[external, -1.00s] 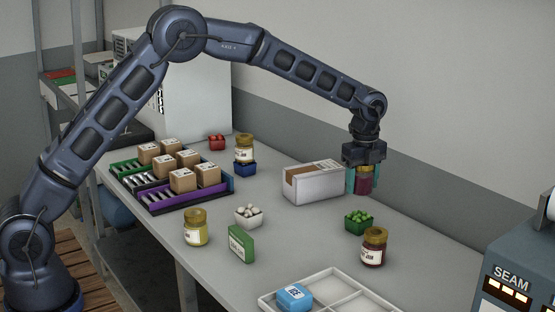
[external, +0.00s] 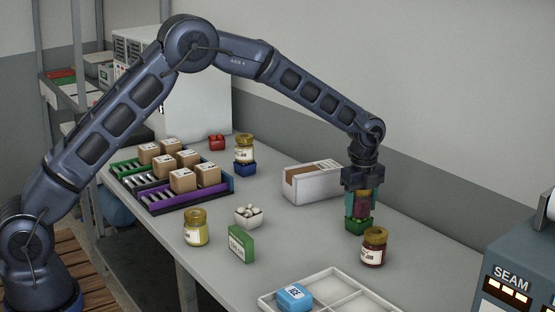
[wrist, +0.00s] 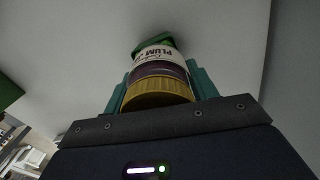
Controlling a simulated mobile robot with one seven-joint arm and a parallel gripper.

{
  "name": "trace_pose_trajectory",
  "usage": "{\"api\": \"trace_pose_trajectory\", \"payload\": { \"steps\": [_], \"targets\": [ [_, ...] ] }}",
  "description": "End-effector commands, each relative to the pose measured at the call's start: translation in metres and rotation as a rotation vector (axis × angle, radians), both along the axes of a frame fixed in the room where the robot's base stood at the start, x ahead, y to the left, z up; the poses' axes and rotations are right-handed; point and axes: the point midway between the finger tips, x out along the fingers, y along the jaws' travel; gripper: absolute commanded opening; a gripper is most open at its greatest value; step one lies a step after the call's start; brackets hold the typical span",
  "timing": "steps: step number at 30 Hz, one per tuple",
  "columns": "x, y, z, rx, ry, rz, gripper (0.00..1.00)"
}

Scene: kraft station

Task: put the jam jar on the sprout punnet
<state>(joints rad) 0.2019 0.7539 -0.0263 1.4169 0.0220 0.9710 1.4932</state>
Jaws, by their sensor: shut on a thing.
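My gripper (external: 362,200) is shut on a jam jar (external: 362,207) with a gold lid and dark purple contents. In the wrist view the jar (wrist: 160,72) sits upright between the teal fingers, and its label reads "PLUM". The green sprout punnet (external: 359,226) is directly below the jar, which hides the punnet's contents. The punnet's green edge (wrist: 146,45) shows past the jar's base in the wrist view. The jar's base is at the punnet's top; I cannot tell whether they touch.
Another dark red jar (external: 374,248) stands close at the right of the punnet. A white carton (external: 312,187) stands behind left. A white divided tray (external: 345,282) with a blue ice pack (external: 294,297) is in front. A mushroom punnet (external: 248,217) and green box (external: 241,244) stand left.

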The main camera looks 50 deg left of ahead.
Motion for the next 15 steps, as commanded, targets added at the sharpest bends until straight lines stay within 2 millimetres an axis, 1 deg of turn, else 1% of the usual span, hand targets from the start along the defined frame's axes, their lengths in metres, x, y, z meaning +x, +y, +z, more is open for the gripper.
{"api": "trace_pose_trajectory", "payload": {
  "steps": [1, 2, 3, 5, 15],
  "targets": [
    [0.0001, 0.0002, -0.0012, 0.0, 0.0, 0.0, 0.23],
    [-0.0001, 0.0001, -0.0019, 0.0, 0.0, 0.0, 0.59],
    [-0.0001, 0.0001, -0.0015, 0.0, 0.0, 0.0, 0.67],
    [-0.0001, 0.0001, -0.0015, 0.0, 0.0, 0.0, 0.79],
    [-0.0001, -0.0001, 0.0009, 0.0, 0.0, 0.0, 0.79]
  ]
}}
